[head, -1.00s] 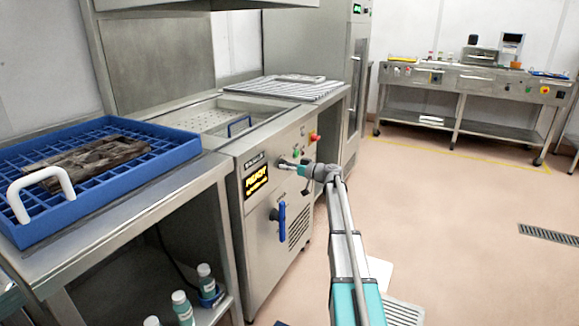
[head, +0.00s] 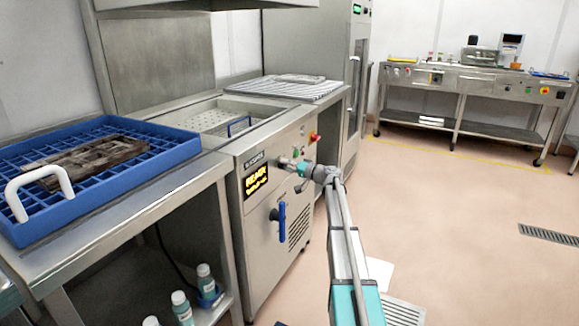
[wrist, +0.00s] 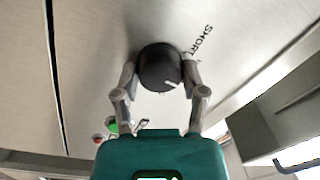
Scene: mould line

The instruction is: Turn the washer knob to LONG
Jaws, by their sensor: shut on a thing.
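The washer (head: 262,235) is the steel unit in the middle of the head view, with a lit yellow display (head: 256,181) on its front. Its knob (wrist: 159,67) is black and round, with a white pointer mark at its lower right edge in the wrist view. The word SHORT (wrist: 202,40) is printed on the panel to the upper right of the knob. No LONG label shows; my gripper may cover part of the panel. My gripper (wrist: 159,76) is shut on the knob, one finger on each side. In the head view my gripper (head: 290,165) reaches the washer front.
A blue handle (head: 281,221) sticks out below the knob. Green and red buttons (head: 314,137) sit to its right. A blue rack (head: 150,178) with a dark slab stands on the left table. The floor (head: 450,215) at right is open.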

